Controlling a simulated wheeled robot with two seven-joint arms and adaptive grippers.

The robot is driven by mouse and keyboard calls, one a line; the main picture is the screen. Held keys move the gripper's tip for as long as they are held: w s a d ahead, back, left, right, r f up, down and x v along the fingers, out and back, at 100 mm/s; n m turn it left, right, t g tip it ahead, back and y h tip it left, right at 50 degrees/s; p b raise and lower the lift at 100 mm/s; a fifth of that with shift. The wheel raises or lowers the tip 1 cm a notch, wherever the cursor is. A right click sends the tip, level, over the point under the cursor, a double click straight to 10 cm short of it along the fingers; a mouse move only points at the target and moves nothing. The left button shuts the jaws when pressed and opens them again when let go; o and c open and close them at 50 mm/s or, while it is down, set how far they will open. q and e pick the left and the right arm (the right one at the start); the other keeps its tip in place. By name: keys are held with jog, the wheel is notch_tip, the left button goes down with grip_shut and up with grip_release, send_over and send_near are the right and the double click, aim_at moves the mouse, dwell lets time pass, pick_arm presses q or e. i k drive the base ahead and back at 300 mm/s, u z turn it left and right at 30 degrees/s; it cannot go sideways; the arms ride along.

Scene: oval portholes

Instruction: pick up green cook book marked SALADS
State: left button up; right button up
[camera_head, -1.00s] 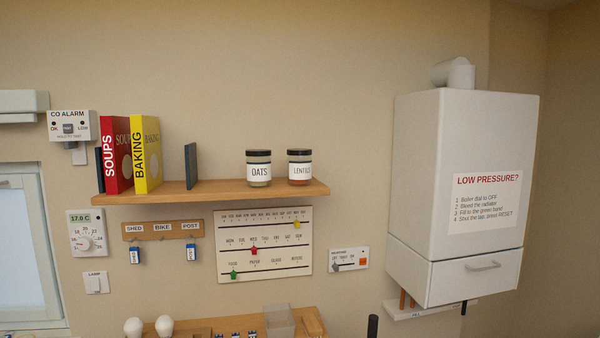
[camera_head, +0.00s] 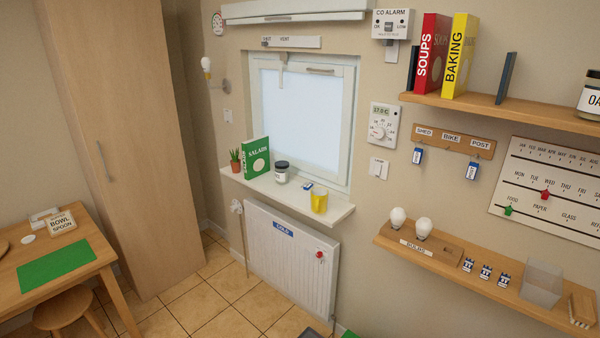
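The green cook book marked SALADS (camera_head: 257,158) stands upright on the white window sill, at the sill's left part below the window. Its front cover and part of its spine show. A small potted plant (camera_head: 235,160) is close to its left, and a dark-lidded jar (camera_head: 281,172) stands to its right. Neither of my grippers shows in the head view.
A yellow cup (camera_head: 319,201) and a small blue-and-white item stand further right on the sill (camera_head: 270,192). A radiator (camera_head: 290,255) hangs below. A wooden table (camera_head: 90,240) and stool (camera_head: 62,310) are at left, beside a tall cabinet (camera_head: 125,130). Tiled floor shows between.

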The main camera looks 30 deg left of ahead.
aim_at(255, 151)
jog(key=z, duration=2.45)
jog(key=k, duration=2.55)
jog(key=u, duration=2.45)
jog(key=i, duration=0.55)
jog(key=u, duration=0.05)
jog(key=k, duration=0.65)
jog(key=z, duration=0.65)
jog(key=i, duration=0.5)
jog(key=z, duration=0.6)
